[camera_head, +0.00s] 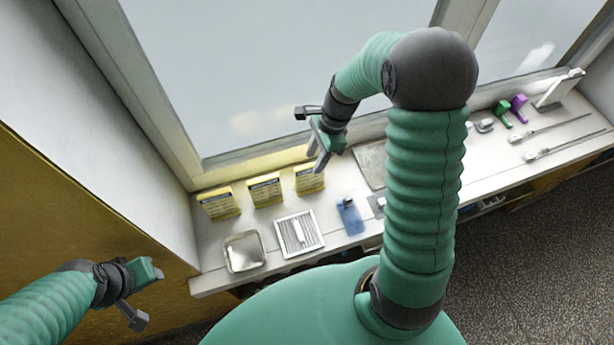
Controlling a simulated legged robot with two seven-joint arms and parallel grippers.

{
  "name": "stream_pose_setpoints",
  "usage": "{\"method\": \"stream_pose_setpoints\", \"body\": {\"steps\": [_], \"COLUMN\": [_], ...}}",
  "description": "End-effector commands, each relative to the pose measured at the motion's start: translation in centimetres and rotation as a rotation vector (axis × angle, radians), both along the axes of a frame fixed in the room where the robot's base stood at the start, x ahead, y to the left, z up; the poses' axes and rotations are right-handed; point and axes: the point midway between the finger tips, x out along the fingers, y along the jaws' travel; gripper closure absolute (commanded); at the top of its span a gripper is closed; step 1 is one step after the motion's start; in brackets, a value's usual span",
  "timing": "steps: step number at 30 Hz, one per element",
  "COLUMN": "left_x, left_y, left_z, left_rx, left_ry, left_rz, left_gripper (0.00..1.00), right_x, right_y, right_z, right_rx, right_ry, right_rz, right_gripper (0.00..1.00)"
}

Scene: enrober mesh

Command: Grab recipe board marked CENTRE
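Three yellow boards with dark headers stand in a row along the window side of the white sill: a left one (219,203), a middle one (265,190) and a right one (309,179). Their print is too small to read, so I cannot tell which is marked CENTRE. My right gripper (316,159) is above and just right of the right board, pointing down. Its fingers look apart and hold nothing. My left gripper (146,295) is left of and below the sill, open and empty, away from the boards.
In front of the boards are a metal tray (245,252), a striped grille (299,234) and a blue item (350,217). A mesh panel (371,163) lies behind my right arm. Green (503,112) and purple (519,107) items and long tools (560,146) lie right. The window borders the back.

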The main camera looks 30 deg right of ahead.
Motion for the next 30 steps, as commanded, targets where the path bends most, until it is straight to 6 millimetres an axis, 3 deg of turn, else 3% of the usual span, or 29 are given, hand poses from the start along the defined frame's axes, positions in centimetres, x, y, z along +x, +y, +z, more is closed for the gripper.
{"method": "stream_pose_setpoints", "body": {"steps": [4, 11, 18, 26, 30], "left_x": [-0.1, -0.2, -0.2, -0.2, -0.2], "left_y": [0.1, 0.1, 0.1, 0.1, 0.1], "left_z": [0.1, 0.5, 1.3, 1.3, 1.3], "left_rx": [0.0, 0.0, 0.001, 0.0, 0.0], "left_ry": [0.003, 0.005, 0.006, 0.006, 0.006], "left_rz": [0.002, 0.002, 0.002, 0.003, 0.003], "left_gripper": [0.64, 0.64, 0.64, 0.64, 0.64], "right_x": [0.2, 0.4, 0.8, 0.9, 0.9], "right_y": [0.5, 1.0, 2.1, 2.1, 2.0], "right_z": [-3.8, -6.4, -10.3, -10.7, -10.7], "right_rx": [0.007, 0.005, 0.003, 0.001, 0.003], "right_ry": [0.006, 0.001, 0.001, 0.0, -0.001], "right_rz": [-0.002, 0.0, 0.001, 0.001, 0.0], "right_gripper": [0.6, 0.6, 0.6, 0.61, 0.8]}}
